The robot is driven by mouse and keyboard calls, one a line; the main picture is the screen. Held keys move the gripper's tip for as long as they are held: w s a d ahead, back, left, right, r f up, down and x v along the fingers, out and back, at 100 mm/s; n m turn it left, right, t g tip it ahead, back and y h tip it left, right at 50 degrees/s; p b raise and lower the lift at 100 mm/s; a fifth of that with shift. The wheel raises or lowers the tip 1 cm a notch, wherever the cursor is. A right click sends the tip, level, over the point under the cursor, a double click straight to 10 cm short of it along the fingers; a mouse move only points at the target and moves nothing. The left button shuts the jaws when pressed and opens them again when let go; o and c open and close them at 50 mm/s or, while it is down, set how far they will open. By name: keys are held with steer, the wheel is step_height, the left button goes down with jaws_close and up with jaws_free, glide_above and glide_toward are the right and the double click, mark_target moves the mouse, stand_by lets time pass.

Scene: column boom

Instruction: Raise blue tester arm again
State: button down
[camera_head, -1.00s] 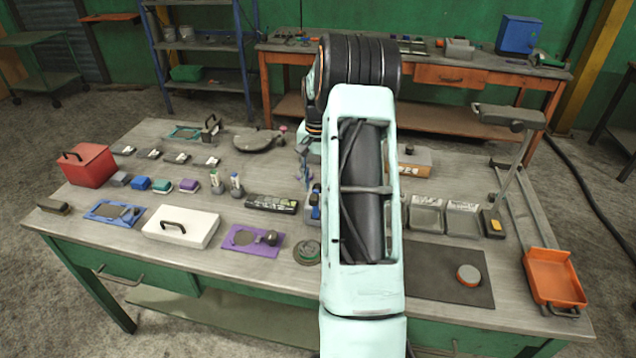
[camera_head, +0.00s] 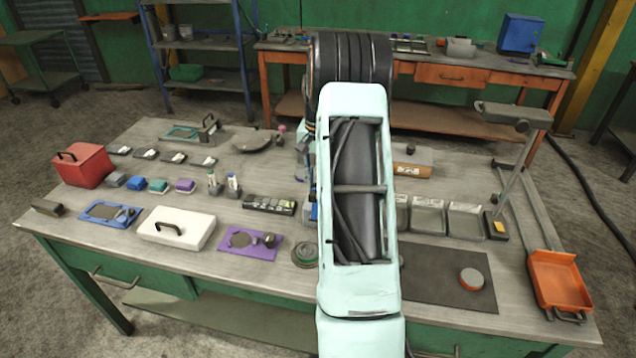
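The blue tester (camera_head: 97,210) is a flat blue plate with a dark oval pad, at the left front of the workbench. Its small dark arm (camera_head: 124,214) lies low at the plate's right end and looks lowered, though it is small here. My arm stands in the middle of the view, well to the right of the blue tester. Only a sliver of what seems to be my gripper (camera_head: 304,165) shows at my arm's left edge. Its fingers are mostly hidden, and what they hold, if anything, cannot be seen.
A white lidded box (camera_head: 178,228) stands right of the blue tester, then a purple tester (camera_head: 238,250). A red box (camera_head: 83,168) and small coloured blocks stand behind it. A dark block (camera_head: 47,208) lies to its left. A teal-framed tester (camera_head: 182,132) is farther back.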

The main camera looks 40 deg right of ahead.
steer(key=shift+w+d+f, duration=0.3)
steer(key=shift+w+d, duration=0.2)
steer(key=shift+d, duration=0.05)
steer(key=shift+r, duration=0.1)
steer(key=c, duration=1.7)
jaws_free()
step_height(320, 180, up, 12)
steer(key=shift+f, duration=0.1)
steer(key=shift+a, duration=0.1)
